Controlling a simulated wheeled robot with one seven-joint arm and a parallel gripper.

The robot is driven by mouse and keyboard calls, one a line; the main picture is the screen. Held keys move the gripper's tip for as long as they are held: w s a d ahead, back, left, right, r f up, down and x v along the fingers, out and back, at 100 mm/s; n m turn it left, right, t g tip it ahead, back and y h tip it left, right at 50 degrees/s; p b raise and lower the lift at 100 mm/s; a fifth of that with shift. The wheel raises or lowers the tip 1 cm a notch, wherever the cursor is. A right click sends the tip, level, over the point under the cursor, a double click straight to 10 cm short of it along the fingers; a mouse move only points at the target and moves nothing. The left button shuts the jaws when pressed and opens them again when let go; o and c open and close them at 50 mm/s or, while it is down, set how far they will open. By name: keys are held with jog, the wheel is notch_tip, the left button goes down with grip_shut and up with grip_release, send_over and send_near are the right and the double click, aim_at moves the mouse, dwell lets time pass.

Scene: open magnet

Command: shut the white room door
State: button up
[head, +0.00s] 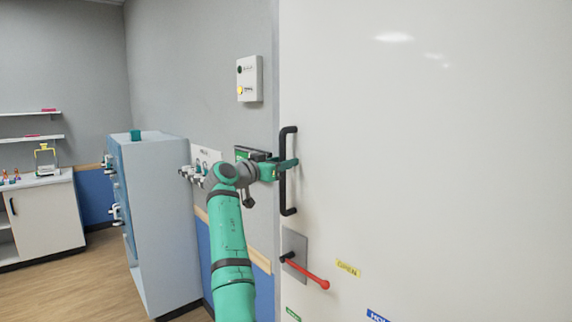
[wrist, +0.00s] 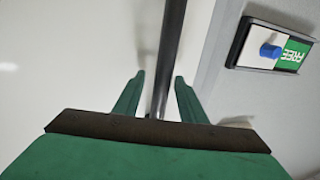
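The white room door (head: 430,150) fills the right of the head view. Its left edge stands against the grey wall; I cannot tell whether it is fully closed. A black vertical bar handle (head: 289,206) is fixed near that edge. My green gripper (head: 291,164) is at the upper half of the handle. In the wrist view the dark bar (wrist: 170,50) runs between my two fingertips (wrist: 160,77). A gap shows on the left of the bar and the right finger is close to it, so the gripper looks open around the handle.
A red lever (head: 309,274) on a grey plate sits below the handle, near an OPEN label (head: 348,268). A FREE sign (wrist: 275,48) is on the wall beside the door. A pale blue cabinet (head: 165,225) stands left of my arm. Floor is clear farther left.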

jog(key=shift+a+f, duration=0.1)
jog(key=shift+a, duration=0.1)
jog(key=shift+s, duration=0.1)
jog(key=v, duration=1.1)
